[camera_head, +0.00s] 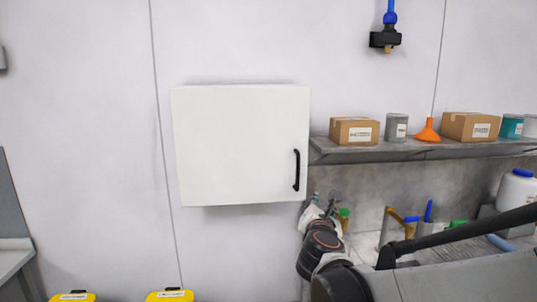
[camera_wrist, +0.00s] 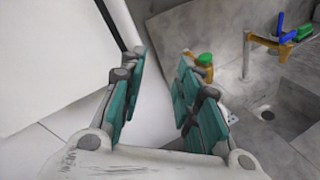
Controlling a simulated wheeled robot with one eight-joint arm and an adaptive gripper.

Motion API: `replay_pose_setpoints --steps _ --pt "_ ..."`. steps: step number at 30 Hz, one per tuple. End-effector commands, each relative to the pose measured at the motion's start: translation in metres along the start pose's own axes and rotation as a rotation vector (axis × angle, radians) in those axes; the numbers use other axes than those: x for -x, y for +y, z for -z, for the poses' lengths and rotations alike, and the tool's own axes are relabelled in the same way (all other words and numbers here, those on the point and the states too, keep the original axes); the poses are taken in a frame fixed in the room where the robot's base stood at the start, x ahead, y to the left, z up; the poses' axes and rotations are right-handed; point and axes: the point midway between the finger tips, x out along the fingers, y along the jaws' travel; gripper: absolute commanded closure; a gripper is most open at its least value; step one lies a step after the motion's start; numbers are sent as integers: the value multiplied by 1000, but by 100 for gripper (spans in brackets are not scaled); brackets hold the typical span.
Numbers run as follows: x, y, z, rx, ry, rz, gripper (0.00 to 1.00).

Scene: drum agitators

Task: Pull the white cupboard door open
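The white cupboard (camera_head: 235,145) hangs on the wall left of centre in the head view. Its door looks shut, with a black upright bar handle (camera_head: 296,170) near its right edge. My gripper (camera_head: 324,203) is below and right of the handle, apart from it in the picture, and partly hidden by my wrist. In the wrist view my gripper (camera_wrist: 163,62) has its two teal-padded fingers spread apart with nothing between them. A white panel (camera_wrist: 45,60), apparently the cupboard, fills the left there, and a black bar (camera_wrist: 108,22), apparently the handle, runs beside the left finger.
A grey shelf (camera_head: 400,150) right of the cupboard bears boxes (camera_head: 354,131), a grey tin (camera_head: 396,127) and an orange funnel (camera_head: 427,131). Below is a sink area with a tap (camera_wrist: 262,42) and bottles. Yellow-lidded items (camera_head: 170,296) stand at the bottom.

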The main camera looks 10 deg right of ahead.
Motion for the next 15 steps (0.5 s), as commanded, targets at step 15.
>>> replay_pose_setpoints --steps 15 --pt "-42 71 2 567 -96 -154 70"
